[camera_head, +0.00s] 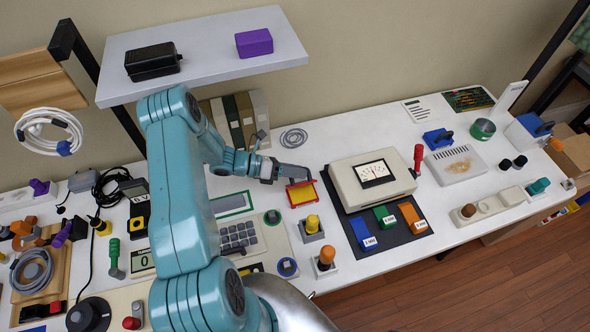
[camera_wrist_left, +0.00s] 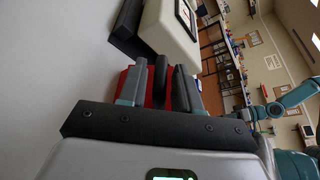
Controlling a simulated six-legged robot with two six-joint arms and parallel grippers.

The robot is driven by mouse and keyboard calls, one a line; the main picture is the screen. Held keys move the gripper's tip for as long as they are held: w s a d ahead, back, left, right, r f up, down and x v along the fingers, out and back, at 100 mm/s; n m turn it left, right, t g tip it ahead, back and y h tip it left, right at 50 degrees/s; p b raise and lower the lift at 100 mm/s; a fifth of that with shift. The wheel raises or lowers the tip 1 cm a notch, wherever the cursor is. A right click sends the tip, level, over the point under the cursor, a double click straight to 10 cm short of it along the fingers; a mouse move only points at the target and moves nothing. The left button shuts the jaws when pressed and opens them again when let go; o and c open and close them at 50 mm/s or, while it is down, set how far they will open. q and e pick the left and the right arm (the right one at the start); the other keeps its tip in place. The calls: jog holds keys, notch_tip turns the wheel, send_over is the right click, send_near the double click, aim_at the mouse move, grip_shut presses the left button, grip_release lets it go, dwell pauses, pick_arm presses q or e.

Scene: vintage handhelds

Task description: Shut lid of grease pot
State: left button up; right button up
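What I take to be the grease pot (camera_head: 302,195) is a small red-rimmed box with a yellow inside, on the white bench in the middle of the head view. A red strip along its back edge may be the lid, raised and seen nearly edge-on. My left gripper (camera_head: 300,176) is just behind it, its fingers close to the red edge. In the left wrist view my left gripper (camera_wrist_left: 160,92) has its fingers apart, with a red surface (camera_wrist_left: 152,100) between and beyond them. I cannot tell if they touch it. My right gripper (camera_wrist_left: 252,113) seems small and distant there.
A cream meter box (camera_head: 370,178) on a dark mat stands to the right. Yellow (camera_head: 312,224) and orange (camera_head: 327,257) knobs stand in front. A keypad device (camera_head: 240,236) lies at left. A coiled cable (camera_head: 294,138) lies behind. A shelf (camera_head: 215,62) hangs above.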

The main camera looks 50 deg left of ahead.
pick_arm(q)
grip_shut()
jog(key=shift+b, duration=0.3)
pick_arm(e)
jog(key=shift+d+f, duration=0.3)
jog(key=shift+d, duration=0.15)
